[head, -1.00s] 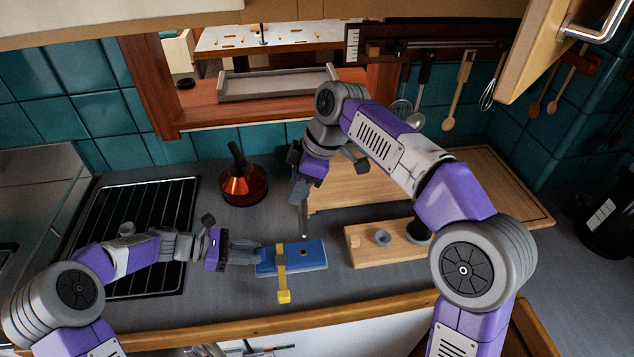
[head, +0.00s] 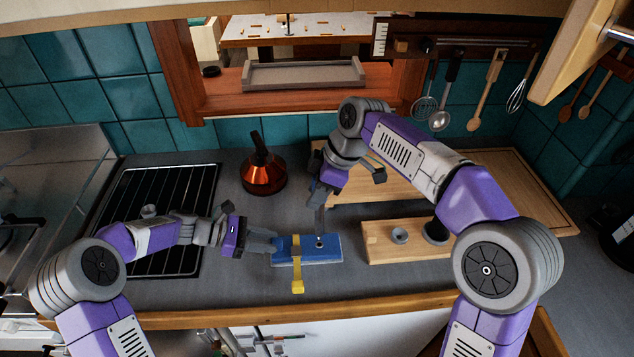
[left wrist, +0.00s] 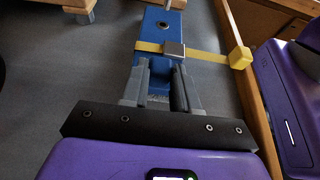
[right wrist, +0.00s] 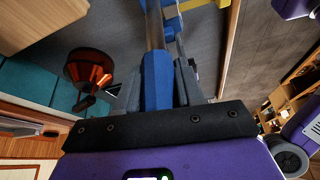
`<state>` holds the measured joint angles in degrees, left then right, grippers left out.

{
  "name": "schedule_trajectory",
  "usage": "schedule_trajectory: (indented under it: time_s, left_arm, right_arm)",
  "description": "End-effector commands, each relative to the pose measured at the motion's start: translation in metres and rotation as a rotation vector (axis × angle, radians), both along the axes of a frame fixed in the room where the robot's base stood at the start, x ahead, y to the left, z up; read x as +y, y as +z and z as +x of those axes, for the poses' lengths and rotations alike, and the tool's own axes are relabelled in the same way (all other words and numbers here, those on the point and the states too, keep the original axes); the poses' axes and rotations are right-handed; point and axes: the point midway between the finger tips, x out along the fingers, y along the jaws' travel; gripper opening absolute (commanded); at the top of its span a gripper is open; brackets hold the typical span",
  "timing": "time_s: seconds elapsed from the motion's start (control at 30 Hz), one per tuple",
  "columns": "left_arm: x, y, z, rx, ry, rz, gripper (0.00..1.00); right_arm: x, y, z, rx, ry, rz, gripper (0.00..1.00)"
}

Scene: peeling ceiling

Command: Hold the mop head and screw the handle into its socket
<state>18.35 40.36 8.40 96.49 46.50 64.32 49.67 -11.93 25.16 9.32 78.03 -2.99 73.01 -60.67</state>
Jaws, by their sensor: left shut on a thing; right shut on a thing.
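The blue mop head (head: 325,251) lies flat on the grey counter with a yellow strap (head: 297,273) across it. My left gripper (head: 274,246) is shut on its left end; the left wrist view shows the fingers around a narrow blue part (left wrist: 159,76). A dark round socket (left wrist: 165,26) shows in the mop head's top. My right gripper (head: 322,200) is shut on the handle's blue grip (right wrist: 157,85), and the grey shaft (right wrist: 154,28) points down. Its lower end is at or just above the socket; I cannot tell whether it touches.
A wooden block (head: 380,246) with grey cups stands right of the mop head. A copper kettle (head: 263,176) stands behind, left of my right gripper. A black stove rack (head: 140,195) is at left. The counter's wooden front edge (head: 250,308) is close in front.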

Motion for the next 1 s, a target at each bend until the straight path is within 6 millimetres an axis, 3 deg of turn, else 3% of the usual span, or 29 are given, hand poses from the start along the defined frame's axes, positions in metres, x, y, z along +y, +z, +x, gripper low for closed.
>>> schedule_trajectory:
  time_s: [0.33, 1.0]
  left_arm:
    - [0.001, -0.002, 0.000, 0.002, 0.002, 0.004, 0.00]
    - [0.001, -0.002, 0.000, 0.001, 0.002, 0.004, 0.00]
  right_arm:
    - [0.000, -0.015, 0.000, 0.001, 0.042, 0.000, 0.01]
    - [0.000, -0.015, -0.004, 0.001, 0.742, 0.000, 0.01]
